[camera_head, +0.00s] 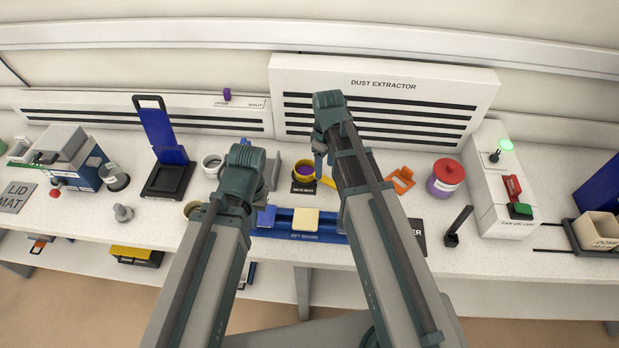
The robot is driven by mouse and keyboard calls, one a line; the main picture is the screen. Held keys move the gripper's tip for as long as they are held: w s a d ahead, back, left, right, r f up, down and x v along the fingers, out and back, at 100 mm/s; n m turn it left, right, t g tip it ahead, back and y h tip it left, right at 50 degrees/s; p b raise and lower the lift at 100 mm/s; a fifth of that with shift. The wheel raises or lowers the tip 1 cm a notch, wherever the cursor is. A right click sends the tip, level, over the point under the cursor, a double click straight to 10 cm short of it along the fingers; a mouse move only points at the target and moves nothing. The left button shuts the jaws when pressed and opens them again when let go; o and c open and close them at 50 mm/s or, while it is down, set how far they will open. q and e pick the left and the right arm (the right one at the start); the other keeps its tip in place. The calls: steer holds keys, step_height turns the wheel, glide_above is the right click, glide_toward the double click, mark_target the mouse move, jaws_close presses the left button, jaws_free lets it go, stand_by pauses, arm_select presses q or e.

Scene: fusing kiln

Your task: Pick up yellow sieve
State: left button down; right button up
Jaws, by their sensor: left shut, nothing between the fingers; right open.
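The yellow sieve (304,168) is a round yellow ring with purple inside. It sits on a small black labelled base (303,187) at the middle of the bench. Its yellow handle (328,180) points right, towards my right arm, which hides what lies behind it. My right gripper (319,165) hangs just right of the sieve ring, above or beside the handle; it is open and empty, and I cannot tell if it touches. My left gripper (241,168) is left of the sieve, shut and empty, with its fingers mostly hidden by its own wrist.
A blue kit board (330,224) with a cream block (305,221) lies in front of the sieve. A white ring cup (212,165) and blue press (160,140) stand left. An orange piece (401,180) and red-lidded jar (446,178) stand right. The dust extractor (390,95) is behind.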

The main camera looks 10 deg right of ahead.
mark_target(326, 179)
arm_select(q)
steer(key=shift+f, duration=0.1)
step_height(326, 179, down, 5)
steer(key=b, duration=0.5)
arm_select(e)
steer(key=f, duration=0.5)
steer(key=shift+d+f, duration=0.15)
steer(key=shift+d, duration=0.1)
jaws_close()
